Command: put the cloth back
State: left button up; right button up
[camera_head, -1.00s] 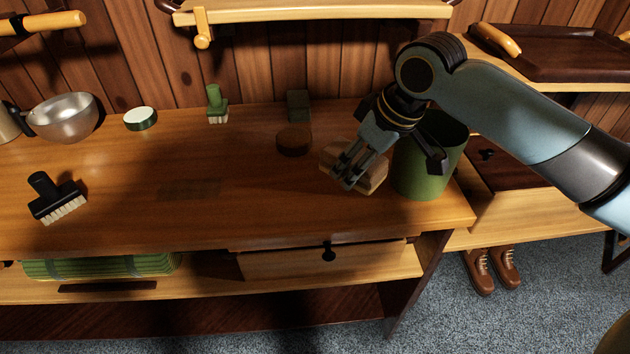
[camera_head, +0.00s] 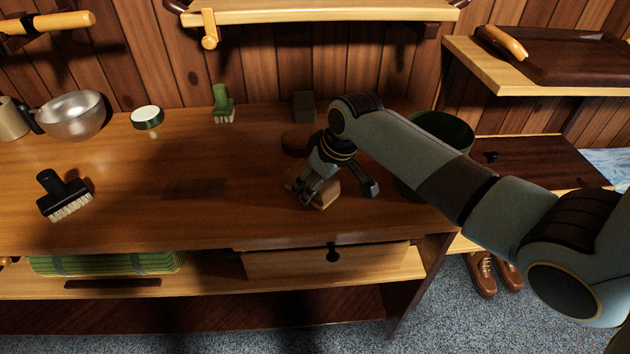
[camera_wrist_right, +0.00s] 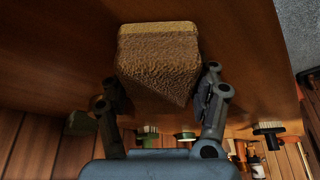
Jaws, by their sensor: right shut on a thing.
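My right gripper (camera_head: 313,184) is shut on a tan-brown folded cloth (camera_head: 327,195), low over the front right part of the bench top. The cloth looks like a thick, rough-textured block with a paler edge in the right wrist view (camera_wrist_right: 158,58). There it sits between the two fingers of the right gripper (camera_wrist_right: 160,92). The fingers partly hide it in the head view, and I cannot tell whether it touches the bench. My left gripper is not in view.
A round dark brown item (camera_head: 295,143) and a dark green block (camera_head: 304,106) stand behind the gripper. A green bin (camera_head: 452,130) is partly behind my arm. A black brush (camera_head: 62,196), metal bowl (camera_head: 72,117) and green brush (camera_head: 222,104) stand left. The bench middle (camera_head: 150,200) is clear.

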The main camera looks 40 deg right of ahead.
jog(key=shift+f, duration=0.1)
jog(key=o, duration=1.1)
jog(key=shift+c, duration=0.2)
jog(key=shift+r, duration=0.3)
jog(key=v, duration=1.1)
jog(key=shift+s+r, duration=0.3)
